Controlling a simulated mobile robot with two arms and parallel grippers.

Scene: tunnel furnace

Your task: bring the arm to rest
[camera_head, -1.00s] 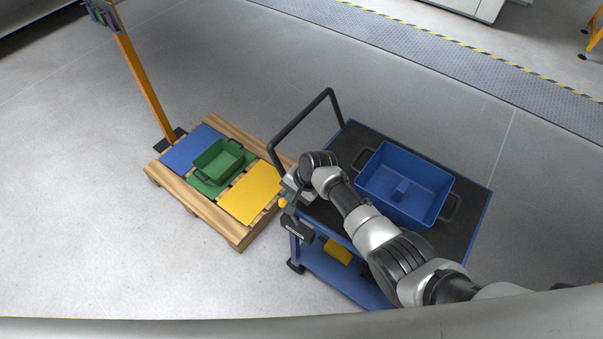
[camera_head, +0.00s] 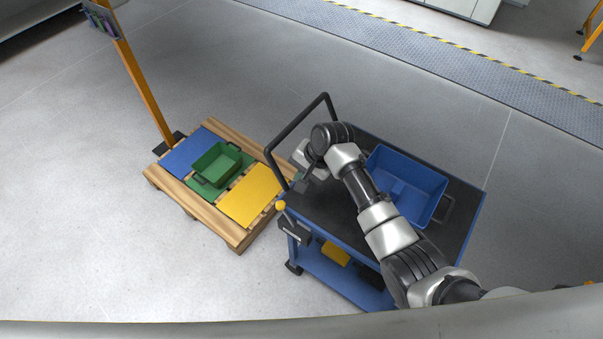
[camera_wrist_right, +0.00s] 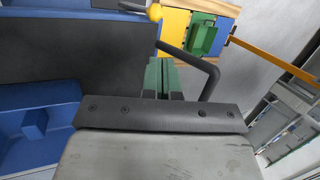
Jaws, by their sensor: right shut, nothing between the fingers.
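My right arm reaches in from the lower right in the head view. My right gripper (camera_head: 298,184) is over the left edge of the blue trolley (camera_head: 340,226), near its black push handle (camera_head: 300,122). Its green fingers also show in the right wrist view (camera_wrist_right: 163,66); they are shut and empty. The gripper is clear of the blue tote (camera_head: 424,186), whose left part is hidden behind my arm. My left gripper is not in view.
A wooden pallet (camera_head: 220,223) at the left carries blue, green and yellow panels and a green bin (camera_head: 217,165). An orange post (camera_head: 143,85) rises behind it. A yellow knob (camera_head: 281,205) is on the trolley's front left. The floor at the left is clear.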

